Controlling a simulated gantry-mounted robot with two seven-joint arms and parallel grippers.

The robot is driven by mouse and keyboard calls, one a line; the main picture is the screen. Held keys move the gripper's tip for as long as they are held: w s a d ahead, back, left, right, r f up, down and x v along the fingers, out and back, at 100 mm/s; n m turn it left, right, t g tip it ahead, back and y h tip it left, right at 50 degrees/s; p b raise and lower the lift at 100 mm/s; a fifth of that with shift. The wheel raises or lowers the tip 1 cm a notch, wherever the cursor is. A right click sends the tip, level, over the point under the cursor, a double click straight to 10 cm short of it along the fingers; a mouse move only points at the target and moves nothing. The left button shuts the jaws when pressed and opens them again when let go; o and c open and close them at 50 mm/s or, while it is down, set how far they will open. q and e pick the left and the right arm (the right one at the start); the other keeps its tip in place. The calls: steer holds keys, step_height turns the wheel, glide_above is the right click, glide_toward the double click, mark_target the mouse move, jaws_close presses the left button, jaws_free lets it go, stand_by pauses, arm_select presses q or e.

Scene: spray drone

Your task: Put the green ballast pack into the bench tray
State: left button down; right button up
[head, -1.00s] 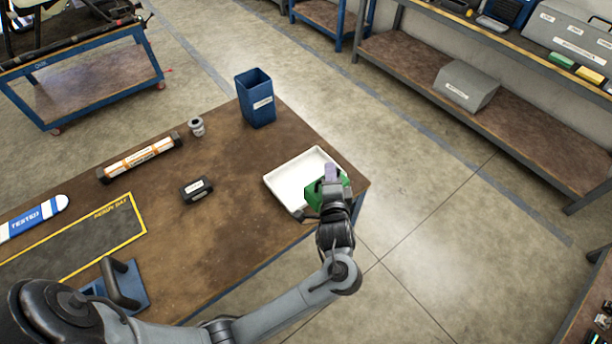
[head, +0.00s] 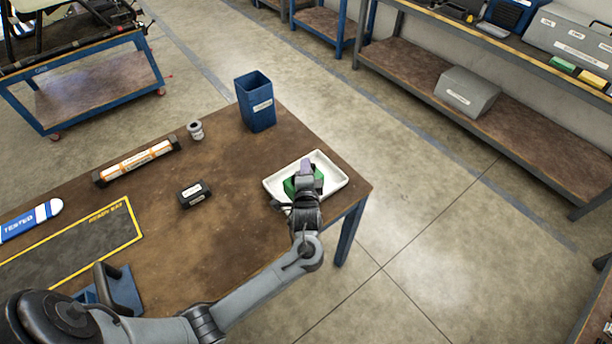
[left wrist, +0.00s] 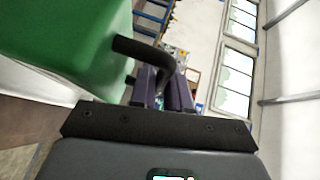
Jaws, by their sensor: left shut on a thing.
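The green ballast pack (head: 290,187) is within the outline of the white bench tray (head: 335,184) in the head view, partly hidden by my left gripper (head: 306,171). I cannot tell whether the pack touches the tray floor. In the left wrist view the pack (left wrist: 70,40) fills the upper left, and its dark bent handle (left wrist: 140,50) runs to the purple fingers of my left gripper (left wrist: 163,88). The gripper is shut on that handle. The tray sits at the right end of the bench. My right gripper is not in view.
A blue bin (head: 257,104) stands behind the tray on the brown bench (head: 235,220). A small black box (head: 194,193), a grey cylinder (head: 195,130) and an orange-white tube (head: 137,162) lie to the left. Bare bench lies between the black box and the tray.

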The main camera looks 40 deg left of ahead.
arm_select(q)
step_height(320, 180, down, 3)
steer(key=shift+r+b, duration=0.1)
steer(key=shift+b, duration=0.35)
steer(key=c, duration=1.1)
jaws_free()
steer(key=shift+f, duration=0.25)
steer(key=shift+r, duration=0.1)
